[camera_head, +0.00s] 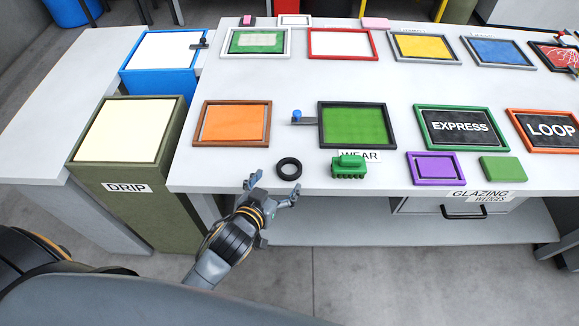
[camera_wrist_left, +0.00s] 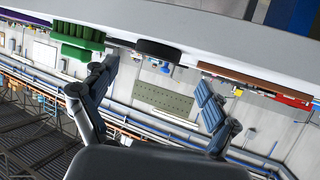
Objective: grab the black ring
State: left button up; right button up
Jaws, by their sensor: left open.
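The black ring (camera_head: 289,168) lies flat on the white table near its front edge, left of a green brush-like block. My left gripper (camera_head: 273,188) is open and empty, just in front of and a little left of the ring, at the table's front edge. The ring is apart from the fingers as far as I can tell. In the left wrist view, the ring (camera_wrist_left: 158,49) shows edge-on at the table edge, between and beyond the two spread fingers (camera_wrist_left: 155,105). My right gripper does not show.
The green block (camera_head: 349,166) stands right of the ring, also visible in the wrist view (camera_wrist_left: 78,36). A green framed panel (camera_head: 354,124) and an orange one (camera_head: 234,123) lie behind. A DRIP bin (camera_head: 165,170) stands left. The tabletop around the ring's left is clear.

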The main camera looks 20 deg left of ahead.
aim_at(288, 169)
pick_arm(q)
jog(key=shift+p+x, duration=0.5)
jog(key=shift+x, duration=2.65)
jog(key=shift+d+r, duration=0.15)
jog(key=shift+d, duration=0.05)
jog(key=shift+c, duration=0.2)
jog(key=c, duration=1.2)
